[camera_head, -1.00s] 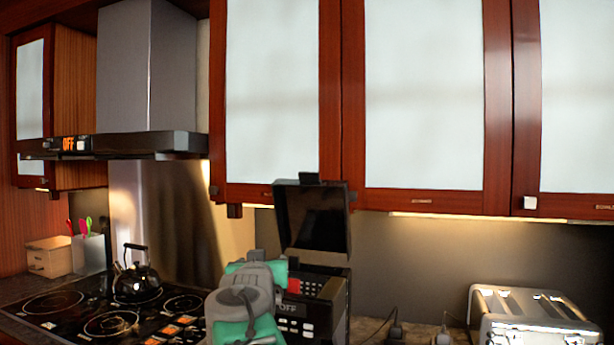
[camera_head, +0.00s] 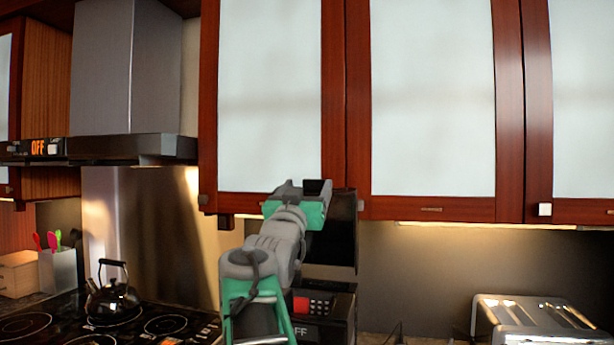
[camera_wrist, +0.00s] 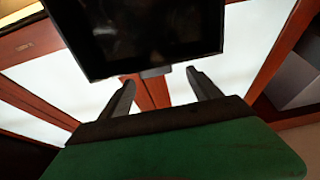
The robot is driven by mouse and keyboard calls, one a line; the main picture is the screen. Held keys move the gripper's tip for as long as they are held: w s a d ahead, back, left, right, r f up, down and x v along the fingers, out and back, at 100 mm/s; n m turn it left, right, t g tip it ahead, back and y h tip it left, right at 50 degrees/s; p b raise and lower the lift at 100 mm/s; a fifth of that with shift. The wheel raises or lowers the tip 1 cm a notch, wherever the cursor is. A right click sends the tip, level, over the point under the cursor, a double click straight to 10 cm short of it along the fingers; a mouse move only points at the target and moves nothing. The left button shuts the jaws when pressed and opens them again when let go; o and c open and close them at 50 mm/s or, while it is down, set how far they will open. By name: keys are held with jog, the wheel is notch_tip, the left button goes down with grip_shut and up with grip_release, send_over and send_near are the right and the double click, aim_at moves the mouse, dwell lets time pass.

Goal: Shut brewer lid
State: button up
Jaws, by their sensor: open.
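The brewer (camera_head: 324,312) is a black machine on the counter with red buttons and an "OFF" label. Its black lid (camera_head: 336,240) stands raised, its left part hidden behind my arm. My gripper (camera_head: 303,188) is up in front of the lid, near its top edge. In the wrist view the lid (camera_wrist: 135,30) fills the upper middle, and my gripper (camera_wrist: 163,90) shows two separated fingers, open with nothing between them. The fingertips are close to the lid's edge; I cannot tell whether they touch it.
Wall cabinets (camera_head: 430,110) hang just above and behind the lid. A toaster (camera_head: 535,320) stands to the right on the counter. A kettle (camera_head: 112,298) sits on the stove at left, below a range hood (camera_head: 130,148).

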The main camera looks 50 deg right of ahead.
jog(key=p+x, duration=0.1)
jog(key=x, duration=0.1)
jog(key=p+x, duration=0.1)
jog(key=x, duration=0.1)
jog(key=p+x, duration=0.1)
jog(key=x, duration=0.2)
jog(key=shift+s+d+r, duration=0.15)
jog(key=shift+s+d, duration=0.05)
jog(key=shift+s, duration=0.2)
jog(key=shift+w+d, duration=0.15)
jog(key=shift+d, duration=0.2)
grip_shut()
jog(key=shift+a, duration=0.1)
